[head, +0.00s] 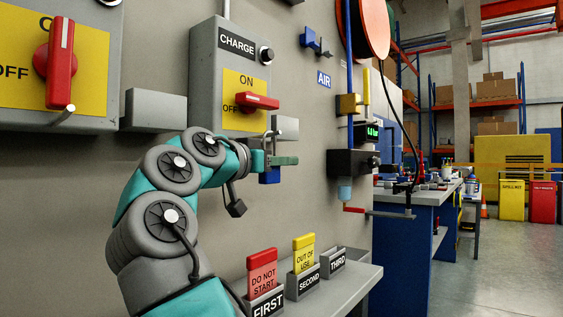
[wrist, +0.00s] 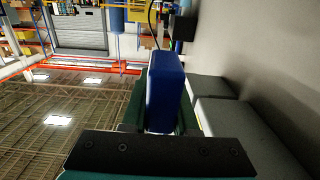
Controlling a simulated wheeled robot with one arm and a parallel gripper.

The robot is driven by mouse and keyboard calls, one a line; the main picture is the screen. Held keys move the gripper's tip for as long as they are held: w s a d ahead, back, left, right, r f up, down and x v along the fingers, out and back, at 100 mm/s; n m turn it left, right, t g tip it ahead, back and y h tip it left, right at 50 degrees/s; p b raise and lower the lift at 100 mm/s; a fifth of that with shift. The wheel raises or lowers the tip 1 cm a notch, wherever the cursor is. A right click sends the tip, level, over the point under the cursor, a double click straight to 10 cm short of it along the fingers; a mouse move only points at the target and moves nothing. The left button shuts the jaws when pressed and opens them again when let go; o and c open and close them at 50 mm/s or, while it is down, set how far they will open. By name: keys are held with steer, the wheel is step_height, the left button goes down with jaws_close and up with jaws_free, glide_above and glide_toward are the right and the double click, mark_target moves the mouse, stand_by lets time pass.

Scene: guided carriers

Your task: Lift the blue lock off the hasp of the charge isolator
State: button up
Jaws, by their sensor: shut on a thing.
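The charge isolator (head: 205,75) is a grey wall box marked CHARGE, with a yellow plate and a red handle (head: 258,101) lying level beside OFF. My gripper (head: 278,160) is just below the box's lower right corner, shut on the blue lock (head: 270,177). In the head view the lock's lower part shows under the green fingers, and a metal shackle rises above them near the hasp (head: 272,136). I cannot tell whether the shackle is still through the hasp. In the wrist view the blue lock (wrist: 166,80) stands between the green fingers.
A grey block (head: 285,128) sits right of the hasp. Another isolator (head: 60,60) is at the left. A shelf below holds a red tag (head: 262,272) and a yellow tag (head: 304,252) in marked slots; THIRD looks empty. An air unit (head: 352,162) hangs at the right.

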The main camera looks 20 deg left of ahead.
jaws_close()
steer(key=shift+r+p, duration=0.55)
steer(key=shift+r, duration=0.05)
steer(key=shift+f, duration=0.1)
stand_by(0.3)
steer(key=s+d+b, duration=0.3)
steer(key=d+b, duration=0.3)
steer(key=d, duration=0.1)
steer(key=shift+r, duration=0.2)
stand_by(0.9)
steer(key=shift+w, duration=0.1)
stand_by(0.4)
